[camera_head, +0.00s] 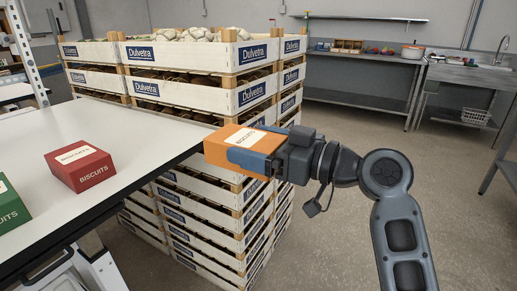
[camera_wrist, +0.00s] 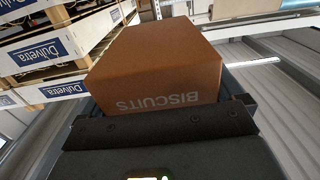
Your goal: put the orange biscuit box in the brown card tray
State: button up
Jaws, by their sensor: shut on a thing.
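The orange biscuit box (camera_head: 226,147) has a white label on top and is held in my gripper (camera_head: 259,152), beyond the right edge of the white table. In the head view it appears in front of the stacked crates, and I cannot tell its exact distance from them. In the wrist view the box (camera_wrist: 158,70) fills the middle, with the word BISCUITS upside down, and my gripper (camera_wrist: 165,112) is shut on it. The brown card tray is not clearly in view.
A red biscuit box (camera_head: 80,167) and a green biscuit box (camera_head: 8,206) stand on the white table (camera_head: 125,130). Tall stacks of Dulvetra crates (camera_head: 190,58) rise behind it. A metal bench (camera_head: 365,58) with small items and a sink bench stand along the back wall. Open floor lies at right.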

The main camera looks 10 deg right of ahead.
aim_at(258, 140)
jog(key=shift+r+p, duration=2.45)
jog(key=shift+r, duration=1.9)
